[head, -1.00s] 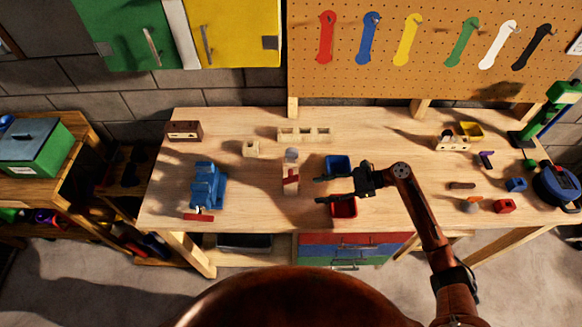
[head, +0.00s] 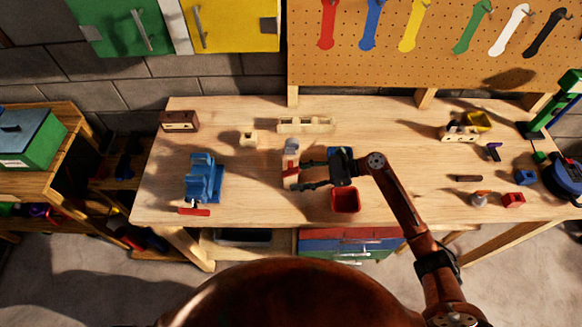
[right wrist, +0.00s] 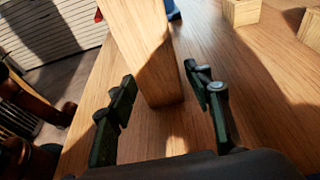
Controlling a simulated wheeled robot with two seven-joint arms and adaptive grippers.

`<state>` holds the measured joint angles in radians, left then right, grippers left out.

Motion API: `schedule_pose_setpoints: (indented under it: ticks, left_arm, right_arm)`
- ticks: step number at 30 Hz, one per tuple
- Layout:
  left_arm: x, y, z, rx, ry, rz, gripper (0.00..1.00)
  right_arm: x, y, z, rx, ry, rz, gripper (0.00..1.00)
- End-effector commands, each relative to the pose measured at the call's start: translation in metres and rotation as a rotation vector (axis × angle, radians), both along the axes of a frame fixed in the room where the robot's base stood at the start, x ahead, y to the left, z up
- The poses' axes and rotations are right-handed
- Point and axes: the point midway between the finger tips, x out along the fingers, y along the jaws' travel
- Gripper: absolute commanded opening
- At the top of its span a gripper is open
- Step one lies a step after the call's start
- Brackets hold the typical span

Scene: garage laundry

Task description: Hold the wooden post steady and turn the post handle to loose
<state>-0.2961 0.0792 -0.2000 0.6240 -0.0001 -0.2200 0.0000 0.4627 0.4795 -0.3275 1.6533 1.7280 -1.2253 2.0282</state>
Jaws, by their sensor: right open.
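The wooden post (head: 288,164) stands upright near the middle of the workbench, with a grey top piece (head: 292,146). Its red handle (head: 291,171) is on the front side; its exact angle is too small to tell. My right gripper (head: 304,176) is open, with its fingertips at the post's right side. In the right wrist view the post (right wrist: 143,45) rises ahead between the two open fingers of the gripper (right wrist: 160,82), with space visible at both sides. A small red bit shows left of the post there. My left gripper is not in view.
A blue vise (head: 203,178) stands to the left on the bench (head: 250,205). A slotted wooden block (head: 305,125) lies behind the post.

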Motion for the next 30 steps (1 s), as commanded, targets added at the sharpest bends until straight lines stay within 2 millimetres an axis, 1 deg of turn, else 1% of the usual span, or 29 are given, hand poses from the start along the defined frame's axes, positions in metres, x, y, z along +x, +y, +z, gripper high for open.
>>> schedule_pose_setpoints:
  ticks: [2,6,16,27,30]
  left_arm:
    - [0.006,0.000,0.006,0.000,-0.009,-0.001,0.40]
    - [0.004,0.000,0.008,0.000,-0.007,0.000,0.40]
    - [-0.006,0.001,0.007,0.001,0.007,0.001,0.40]
    - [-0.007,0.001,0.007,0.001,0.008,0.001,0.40]
    - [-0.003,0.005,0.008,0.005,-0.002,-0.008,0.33]
  right_arm:
    - [0.000,0.007,-0.001,0.000,0.002,-0.001,0.46]
    - [0.000,0.014,-0.004,0.001,0.002,-0.001,0.46]
    - [0.000,0.015,-0.006,0.000,0.001,0.000,0.46]
    - [0.000,0.015,-0.006,0.000,0.001,0.000,0.21]
    - [0.000,0.015,-0.006,0.000,0.001,0.000,0.21]
